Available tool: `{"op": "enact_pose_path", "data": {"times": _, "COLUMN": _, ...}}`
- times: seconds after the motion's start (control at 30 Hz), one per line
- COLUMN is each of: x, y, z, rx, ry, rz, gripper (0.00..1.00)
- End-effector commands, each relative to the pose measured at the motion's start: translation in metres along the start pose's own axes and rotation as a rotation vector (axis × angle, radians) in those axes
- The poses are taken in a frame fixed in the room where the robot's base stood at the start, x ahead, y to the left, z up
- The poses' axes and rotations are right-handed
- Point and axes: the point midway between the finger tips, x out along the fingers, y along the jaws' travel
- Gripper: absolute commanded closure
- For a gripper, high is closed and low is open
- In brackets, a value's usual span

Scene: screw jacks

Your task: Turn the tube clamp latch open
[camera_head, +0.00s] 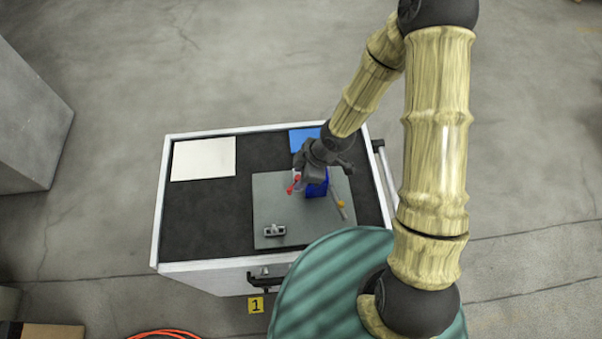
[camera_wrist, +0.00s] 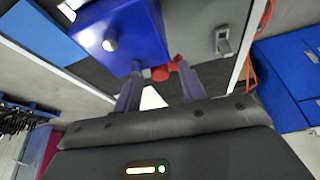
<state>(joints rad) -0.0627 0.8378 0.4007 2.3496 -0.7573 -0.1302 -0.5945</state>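A blue block (camera_head: 317,189) stands on a grey plate (camera_head: 270,205), partly under my gripper; in the wrist view the block (camera_wrist: 125,35) shows a round pale knob on one face. A small red part (camera_head: 293,185), which looks like the latch, sits at the block's left. In the wrist view the red part (camera_wrist: 162,72) shows between and just beyond my fingertips. My gripper (camera_wrist: 159,68) has its two fingers apart, close to the red part. I cannot tell whether a finger touches it. The tube clamp itself is mostly hidden behind my wrist in the head view.
A small grey fixture (camera_head: 274,231) sits at the plate's front left. A rod with an orange part (camera_head: 341,204) lies right of the block. A white sheet (camera_head: 203,159) and a blue sheet (camera_head: 305,139) lie on the dark cart top (camera_head: 205,215). The cart's left half is mostly clear.

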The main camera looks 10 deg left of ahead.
Motion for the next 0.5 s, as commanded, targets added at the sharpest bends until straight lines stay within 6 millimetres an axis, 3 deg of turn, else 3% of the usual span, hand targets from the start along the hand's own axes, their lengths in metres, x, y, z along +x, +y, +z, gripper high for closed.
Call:
{"op": "enact_pose_path", "data": {"times": 0.27, "x": -0.004, "y": 0.0, "z": 0.0, "rx": 0.001, "ry": 0.0, "rz": -0.001, "gripper": 0.59}}
{"op": "enact_pose_path", "data": {"times": 0.5, "x": -0.027, "y": 0.001, "z": 0.0, "rx": 0.002, "ry": 0.001, "rz": 0.002, "gripper": 0.59}}
